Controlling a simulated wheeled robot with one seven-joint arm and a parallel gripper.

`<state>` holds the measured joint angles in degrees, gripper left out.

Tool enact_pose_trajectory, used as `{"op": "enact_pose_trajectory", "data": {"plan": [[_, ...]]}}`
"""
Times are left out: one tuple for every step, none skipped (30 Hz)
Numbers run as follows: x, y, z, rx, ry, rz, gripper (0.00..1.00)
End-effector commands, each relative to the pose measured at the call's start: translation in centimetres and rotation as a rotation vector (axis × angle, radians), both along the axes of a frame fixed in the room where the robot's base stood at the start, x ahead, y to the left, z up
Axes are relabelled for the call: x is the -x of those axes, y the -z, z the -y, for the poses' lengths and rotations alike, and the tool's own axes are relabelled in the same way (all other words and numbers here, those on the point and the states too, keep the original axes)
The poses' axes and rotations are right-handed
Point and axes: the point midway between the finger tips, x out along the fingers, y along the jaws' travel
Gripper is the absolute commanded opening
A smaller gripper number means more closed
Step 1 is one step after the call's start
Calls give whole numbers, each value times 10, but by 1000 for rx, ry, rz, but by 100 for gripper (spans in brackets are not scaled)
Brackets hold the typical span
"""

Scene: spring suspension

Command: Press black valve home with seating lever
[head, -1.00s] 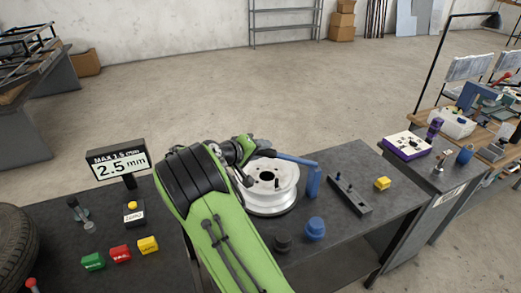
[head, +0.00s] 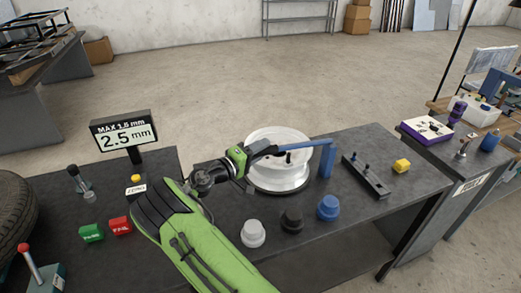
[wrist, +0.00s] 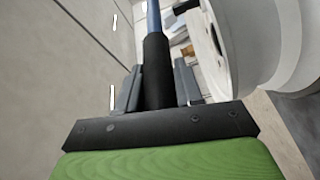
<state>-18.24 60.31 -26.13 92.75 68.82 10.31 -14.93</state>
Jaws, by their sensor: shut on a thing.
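The seating lever is a blue bar (head: 308,145) with a black grip (wrist: 156,70). It reaches across the top of the white wheel (head: 268,174) to a blue upright post (head: 327,163) at the wheel's right; whether the two are joined is unclear. My gripper (head: 250,153) is shut on the lever's black grip at the wheel's upper left; the wrist view shows a finger on each side of the grip. A small black piece, apparently the black valve (head: 289,157), shows at the wheel just under the bar. Contact and seating depth cannot be told.
A display (head: 126,136) reads 2.5 mm, MAX 1.5 mm. White (head: 253,234), black (head: 291,220) and blue (head: 328,208) knobs stand before the wheel. Green (head: 91,233) and red (head: 120,226) blocks sit left.

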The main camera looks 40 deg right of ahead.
Motion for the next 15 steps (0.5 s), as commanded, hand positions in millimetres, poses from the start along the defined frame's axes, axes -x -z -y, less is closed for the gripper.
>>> {"op": "enact_pose_trajectory", "data": {"plan": [[-1, 0, 0, 1, -4, 1, 0], [-1, -1, 0, 1, -3, 1, 0], [-1, -1, 0, 1, -3, 1, 0], [-1, -1, 0, 1, -3, 1, 0], [-1, -1, 0, 1, -3, 1, 0], [-1, -1, 0, 1, -3, 1, 0], [-1, -1, 0, 1, -3, 1, 0], [-1, -1, 0, 0, -2, 1, 37], [-1, -1, 0, 0, -2, 1, 43], [0, -1, 0, 0, -2, 1, 48], [0, -1, 0, 0, -1, 1, 52], [0, -1, 0, 0, -1, 0, 57], [0, -1, 0, 0, -1, 0, 57], [0, -1, 0, 0, 0, 0, 57], [0, -1, 0, 0, 0, 0, 57]]}}
